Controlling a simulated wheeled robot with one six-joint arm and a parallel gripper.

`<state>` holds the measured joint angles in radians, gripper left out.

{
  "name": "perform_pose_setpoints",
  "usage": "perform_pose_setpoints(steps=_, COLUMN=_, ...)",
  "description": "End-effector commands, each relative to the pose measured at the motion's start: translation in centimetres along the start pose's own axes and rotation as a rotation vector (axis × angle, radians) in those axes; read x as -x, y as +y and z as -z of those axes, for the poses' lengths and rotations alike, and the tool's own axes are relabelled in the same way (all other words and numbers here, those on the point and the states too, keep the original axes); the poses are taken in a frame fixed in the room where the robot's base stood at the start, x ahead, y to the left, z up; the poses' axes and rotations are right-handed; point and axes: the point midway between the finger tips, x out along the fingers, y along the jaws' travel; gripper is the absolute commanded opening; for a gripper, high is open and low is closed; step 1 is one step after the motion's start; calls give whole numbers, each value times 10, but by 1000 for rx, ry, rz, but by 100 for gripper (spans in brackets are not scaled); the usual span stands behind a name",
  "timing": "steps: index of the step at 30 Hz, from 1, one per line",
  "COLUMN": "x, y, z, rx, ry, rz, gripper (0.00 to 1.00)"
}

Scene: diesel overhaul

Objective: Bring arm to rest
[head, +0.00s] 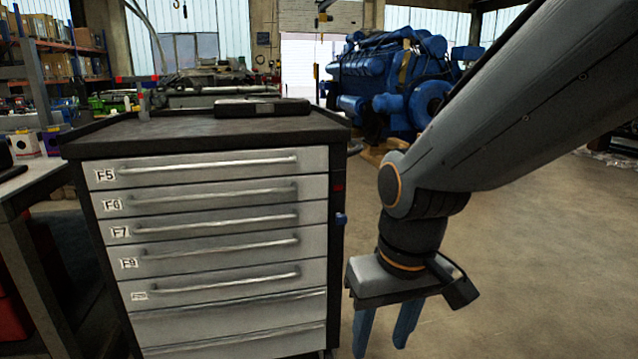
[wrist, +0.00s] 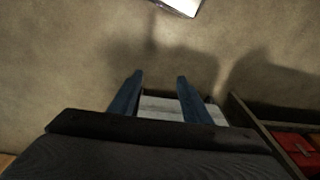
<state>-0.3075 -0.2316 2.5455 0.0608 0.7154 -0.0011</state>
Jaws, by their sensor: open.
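My gripper (head: 384,330) hangs at the end of my arm, pointing down, to the right of the drawer cabinet (head: 222,211). Its two blue fingers are apart, with nothing between them in the head view. The wrist view also shows my gripper (wrist: 156,88) open over the bare floor, with a pale surface partly visible behind the fingers. My arm comes in from the upper right of the head view and bends down at its wrist joint.
The cabinet's labelled drawers are shut; a dark flat case (head: 262,107) lies on its top. A large blue engine (head: 392,75) stands behind. Open floor (head: 540,250) lies to the right. A workbench (head: 32,180) stands at left. A white object (wrist: 180,5) shows at the wrist view's top edge.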

Motion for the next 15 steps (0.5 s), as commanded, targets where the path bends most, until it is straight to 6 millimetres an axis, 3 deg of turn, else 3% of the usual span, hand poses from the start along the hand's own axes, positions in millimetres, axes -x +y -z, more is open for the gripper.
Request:
perform_pose_setpoints(steps=5, x=17, y=-7, z=-41, rx=8, ry=-104, rz=13, gripper=44)
perform_pose_setpoints(steps=15, x=44, y=11, z=-36, rx=-56, ry=-100, rz=-5, gripper=44)
